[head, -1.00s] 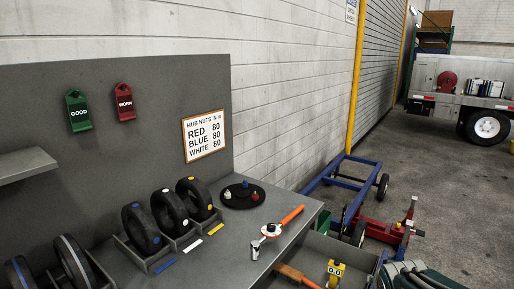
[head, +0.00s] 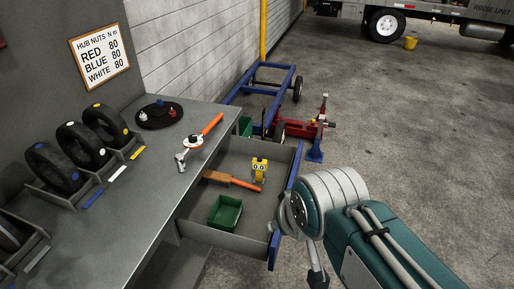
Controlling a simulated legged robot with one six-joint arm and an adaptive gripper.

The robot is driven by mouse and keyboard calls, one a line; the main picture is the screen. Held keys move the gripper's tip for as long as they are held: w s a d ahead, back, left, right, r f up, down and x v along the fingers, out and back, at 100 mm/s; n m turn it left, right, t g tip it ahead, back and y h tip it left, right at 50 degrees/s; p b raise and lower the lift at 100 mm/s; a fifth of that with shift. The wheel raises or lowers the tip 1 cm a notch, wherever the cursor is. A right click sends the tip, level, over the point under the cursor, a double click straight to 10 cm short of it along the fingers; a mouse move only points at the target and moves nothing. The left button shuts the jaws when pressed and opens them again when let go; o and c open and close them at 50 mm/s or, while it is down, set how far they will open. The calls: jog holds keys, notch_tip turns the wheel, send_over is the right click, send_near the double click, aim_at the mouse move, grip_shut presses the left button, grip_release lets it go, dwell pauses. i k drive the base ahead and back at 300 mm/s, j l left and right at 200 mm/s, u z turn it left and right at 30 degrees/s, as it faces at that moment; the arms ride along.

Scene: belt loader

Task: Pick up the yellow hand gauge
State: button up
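The yellow hand gauge (head: 260,169) stands in the open drawer (head: 213,236) below the workbench, near the drawer's right side. It is a small yellow piece with two pale round marks on its upper part. An orange-handled tool with a brown head (head: 231,180) lies just left of it, its handle end close to the gauge. My arm shows at the lower right, to the right of the drawer and apart from the gauge. Part of my gripper (head: 316,272) seems to show below the arm's round joint; its fingers are not clear.
A green bin (head: 225,212) sits in the drawer's front part. An orange-handled wrench (head: 202,134) lies on the bench (head: 150,197) beside wheels in holders. A blue cart frame (head: 262,92) and red jack (head: 303,130) stand behind the drawer.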

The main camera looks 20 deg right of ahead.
aim_at(260, 167)
jog(key=k+l+z, duration=0.1)
jog(key=l, duration=0.5)
jog(key=u, duration=0.25)
jog(key=i+l+u, duration=0.25)
jog(key=u, duration=0.2)
jog(key=i+l+u, duration=0.15)
jog(key=l+u, duration=0.35)
jog(key=i+l, duration=0.1)
jog(key=l, duration=0.25)
jog(key=i+l, duration=0.1)
jog(key=l, duration=0.25)
jog(key=i+l+u, duration=0.1)
jog(key=l, duration=0.25)
jog(key=i+l, duration=0.1)
jog(key=l, duration=0.25)
